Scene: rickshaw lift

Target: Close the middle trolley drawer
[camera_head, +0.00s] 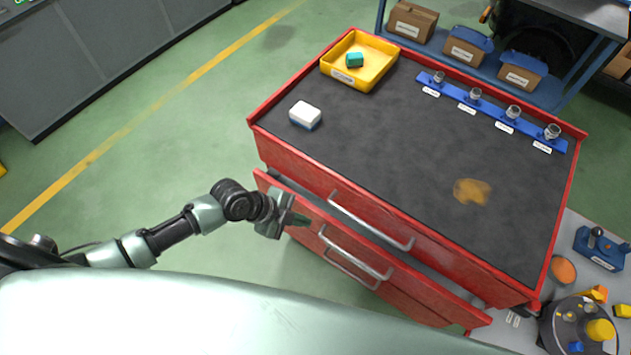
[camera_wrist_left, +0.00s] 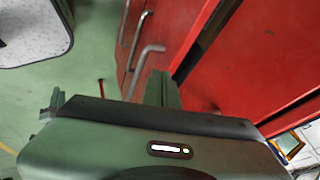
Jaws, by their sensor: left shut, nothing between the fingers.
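The red trolley (camera_head: 440,150) stands right of centre in the head view, with silver-handled drawers on its near side. The middle drawer (camera_head: 415,285) stands part way out, with a dark gap between its front and the trolley body. Its silver handle (camera_head: 355,254) faces me. The drawer above, with its handle (camera_head: 370,222), looks shut. My left gripper (camera_head: 298,219) is shut and empty at the left part of the middle drawer's front; contact cannot be told. In the left wrist view its fingers (camera_wrist_left: 161,88) point at the red front (camera_wrist_left: 180,35), near a handle (camera_wrist_left: 147,52).
The trolley top holds a yellow tray (camera_head: 340,79), a white and blue block (camera_head: 305,115), a blue rack (camera_head: 490,111) and a brown stain (camera_head: 472,192). A grey table (camera_head: 520,320) with parts stands at the right. Green floor is clear at the left.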

